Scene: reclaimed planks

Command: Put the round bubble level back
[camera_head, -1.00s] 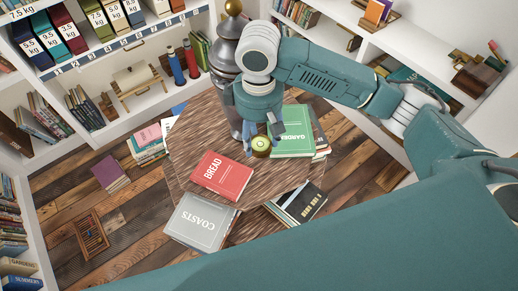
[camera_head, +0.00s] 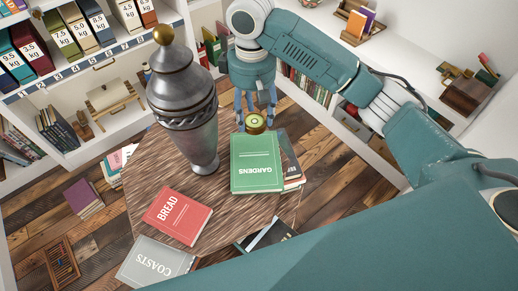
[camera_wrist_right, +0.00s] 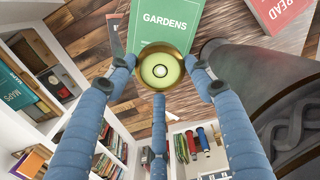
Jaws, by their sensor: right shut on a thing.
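The round bubble level (camera_head: 255,124) is a small brass disc with a green face and a pale bubble. My right gripper (camera_head: 254,108) is shut on it and holds it just beyond the far edge of the green GARDENS book (camera_head: 257,163). In the right wrist view the level (camera_wrist_right: 161,68) sits between the blue fingers (camera_wrist_right: 160,85), its face towards the camera, and the GARDENS book (camera_wrist_right: 163,25) is beyond it. I cannot tell how high the level is. My left gripper is not in view.
White shelves with books and numbered binders (camera_head: 60,40) line the walls.

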